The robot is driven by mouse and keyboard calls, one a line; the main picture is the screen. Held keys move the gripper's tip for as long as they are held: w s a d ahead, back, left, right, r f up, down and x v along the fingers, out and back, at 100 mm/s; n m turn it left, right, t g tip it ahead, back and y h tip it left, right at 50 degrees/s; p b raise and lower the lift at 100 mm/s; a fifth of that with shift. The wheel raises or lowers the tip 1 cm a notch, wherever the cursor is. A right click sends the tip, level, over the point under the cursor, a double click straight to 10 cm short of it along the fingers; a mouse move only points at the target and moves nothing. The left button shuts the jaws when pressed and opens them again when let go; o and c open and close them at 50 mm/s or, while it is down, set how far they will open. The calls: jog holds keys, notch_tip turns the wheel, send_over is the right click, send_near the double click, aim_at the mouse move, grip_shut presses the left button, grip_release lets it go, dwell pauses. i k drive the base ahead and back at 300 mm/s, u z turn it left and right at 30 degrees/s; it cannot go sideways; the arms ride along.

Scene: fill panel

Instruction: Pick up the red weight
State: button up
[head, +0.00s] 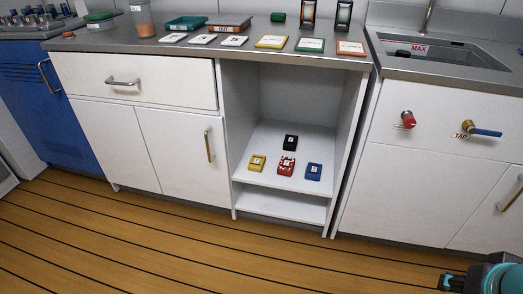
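The red weight (286,166) is a small red block with a pale label. It sits on the white shelf (262,144) inside the open cabinet bay. A yellow weight (257,163) stands to its left, a blue weight (313,172) to its right, and a black weight (290,142) behind it. My gripper (448,282) shows only in part at the bottom right corner, dark with teal parts. It is far from the weights, out in front of the cabinets. Its fingers are too small and cut off to judge.
The bay has side walls and a counter (200,45) above it, holding cards, trays and a cup (142,18). A sink (445,50) is at the right, with a red knob (408,119) and a tap lever (482,129) below. The wooden floor (180,240) in front is clear.

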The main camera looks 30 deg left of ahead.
aim_at(286, 166)
jog(key=u, duration=1.05)
jog(key=i, duration=1.2)
jog(key=u, duration=1.15)
